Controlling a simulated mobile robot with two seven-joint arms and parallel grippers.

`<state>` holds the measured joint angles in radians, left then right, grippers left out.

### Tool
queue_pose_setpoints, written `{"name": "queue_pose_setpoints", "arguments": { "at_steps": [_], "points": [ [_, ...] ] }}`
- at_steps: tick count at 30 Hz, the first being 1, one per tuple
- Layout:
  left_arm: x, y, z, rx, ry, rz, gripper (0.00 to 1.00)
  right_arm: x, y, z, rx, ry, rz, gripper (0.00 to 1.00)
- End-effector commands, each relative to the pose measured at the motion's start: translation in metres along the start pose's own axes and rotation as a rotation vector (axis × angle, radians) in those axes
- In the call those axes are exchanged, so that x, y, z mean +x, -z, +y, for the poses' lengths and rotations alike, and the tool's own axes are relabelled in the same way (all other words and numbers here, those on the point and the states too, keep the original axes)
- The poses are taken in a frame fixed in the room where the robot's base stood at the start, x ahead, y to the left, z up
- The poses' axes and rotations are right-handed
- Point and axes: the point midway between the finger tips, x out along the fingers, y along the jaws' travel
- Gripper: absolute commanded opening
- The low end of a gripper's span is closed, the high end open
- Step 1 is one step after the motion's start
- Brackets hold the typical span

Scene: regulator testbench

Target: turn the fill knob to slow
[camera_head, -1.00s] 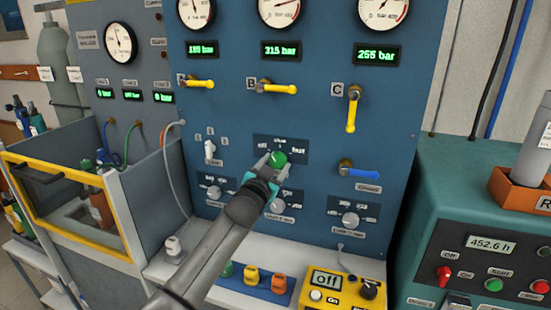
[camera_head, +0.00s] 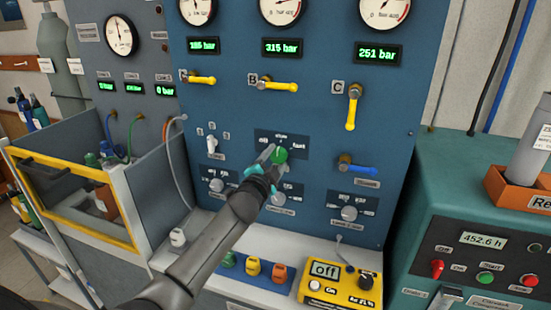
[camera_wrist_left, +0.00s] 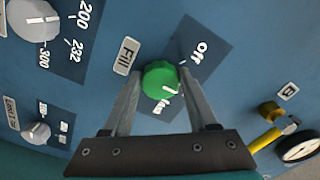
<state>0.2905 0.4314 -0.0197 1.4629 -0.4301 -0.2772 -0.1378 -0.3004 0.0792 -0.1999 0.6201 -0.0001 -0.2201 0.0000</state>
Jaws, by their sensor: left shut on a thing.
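The green fill knob (camera_head: 281,156) sits on the blue panel below the yellow B lever, on a dark plate marked off, slow and fast. My left gripper (camera_head: 275,159) is shut around this knob, one finger on each side. In the left wrist view the knob (camera_wrist_left: 159,80) is between the two fingers, next to the Fill label (camera_wrist_left: 126,56). Its white mark points to the lower right there, between "off" and the partly covered "fast". The "slow" word is hidden in that view, behind a finger. My right gripper is out of view.
Yellow levers A (camera_head: 201,80), B (camera_head: 277,86) and C (camera_head: 350,107) are above the knob. A blue lever (camera_head: 358,168) is to its right. Smaller grey knobs, such as this one (camera_head: 349,213), are lower down. A yellow box (camera_head: 340,288) stands on the ledge below.

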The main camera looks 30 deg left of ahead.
Motion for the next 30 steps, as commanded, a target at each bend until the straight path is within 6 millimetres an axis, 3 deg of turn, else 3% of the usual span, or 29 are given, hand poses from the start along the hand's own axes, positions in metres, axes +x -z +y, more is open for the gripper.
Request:
{"name": "queue_pose_setpoints", "arguments": {
  "at_steps": [13, 14, 21, 30],
  "points": [
    [0.0000, 0.0001, 0.0001, 0.009, 0.000, 0.001, 0.03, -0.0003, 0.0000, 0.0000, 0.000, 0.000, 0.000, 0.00],
    [0.0000, 0.0001, 0.0001, 0.009, 0.000, 0.001, 0.61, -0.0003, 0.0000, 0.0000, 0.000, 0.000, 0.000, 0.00],
    [0.0000, 0.0001, 0.0001, 0.008, 0.000, 0.001, 0.88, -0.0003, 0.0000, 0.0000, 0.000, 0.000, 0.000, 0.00],
    [-0.0013, 0.0000, 0.0001, 0.008, 0.000, 0.000, 0.89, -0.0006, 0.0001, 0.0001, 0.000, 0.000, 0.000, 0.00]
  ]
}}
